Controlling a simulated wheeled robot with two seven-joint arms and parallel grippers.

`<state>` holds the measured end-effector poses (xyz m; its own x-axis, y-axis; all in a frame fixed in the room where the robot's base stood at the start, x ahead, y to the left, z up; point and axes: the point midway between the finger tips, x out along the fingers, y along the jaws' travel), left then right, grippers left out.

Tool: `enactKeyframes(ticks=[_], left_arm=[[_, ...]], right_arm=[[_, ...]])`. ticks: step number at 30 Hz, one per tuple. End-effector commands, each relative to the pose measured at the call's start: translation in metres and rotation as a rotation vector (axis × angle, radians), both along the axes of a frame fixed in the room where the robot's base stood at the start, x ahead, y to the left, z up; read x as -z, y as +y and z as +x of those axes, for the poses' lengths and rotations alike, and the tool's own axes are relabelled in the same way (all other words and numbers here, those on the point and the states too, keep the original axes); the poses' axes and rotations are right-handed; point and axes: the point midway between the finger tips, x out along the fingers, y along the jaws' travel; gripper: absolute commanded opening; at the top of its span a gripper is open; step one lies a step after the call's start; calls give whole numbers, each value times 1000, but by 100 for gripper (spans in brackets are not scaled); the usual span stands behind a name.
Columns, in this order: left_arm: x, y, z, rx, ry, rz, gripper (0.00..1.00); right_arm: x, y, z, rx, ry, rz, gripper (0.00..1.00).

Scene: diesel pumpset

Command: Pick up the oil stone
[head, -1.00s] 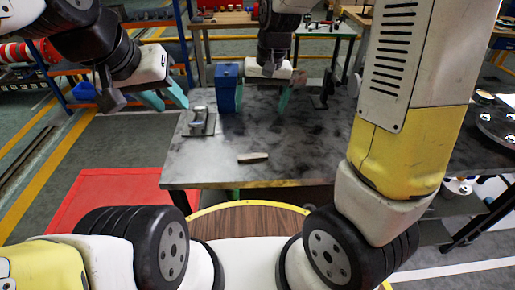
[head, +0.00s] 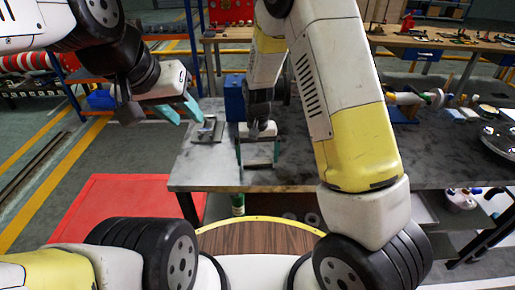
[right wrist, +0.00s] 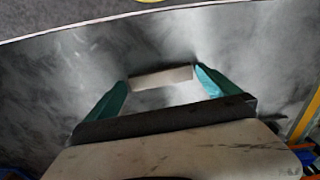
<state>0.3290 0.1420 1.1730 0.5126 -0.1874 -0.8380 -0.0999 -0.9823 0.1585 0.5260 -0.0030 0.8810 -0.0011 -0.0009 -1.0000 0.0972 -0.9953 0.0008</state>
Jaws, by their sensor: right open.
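The oil stone, a pale narrow block (right wrist: 162,77), lies on the grey worktable (head: 212,170). In the right wrist view it sits between the fingertips of my right gripper (right wrist: 163,82), with a finger near each end. In the head view my right gripper (head: 258,156) is open, pointing down over the table's front part, and it mostly hides the stone. Whether the fingers touch the stone I cannot tell. My left gripper (head: 182,112) is open and empty, left of the table.
A small metal fixture (head: 207,130) lies on the table's left part. A blue block (head: 235,97) stands behind my right gripper. Dark round parts (head: 500,142) and other items lie at the right. A red mat (head: 110,220) is on the floor at left.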

Motion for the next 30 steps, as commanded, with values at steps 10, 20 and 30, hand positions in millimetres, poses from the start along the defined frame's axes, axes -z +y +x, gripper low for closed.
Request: enactKeyframes(ticks=[10,20,30], left_arm=[[0,0,0,0,0,0,36],[0,0,0,0,0,0,36],[0,0,0,0,0,0,36]], right_arm=[[8,0,0,1,-1,1,96],[8,0,0,1,-1,1,47],[-1,0,1,0,-4,2,47]])
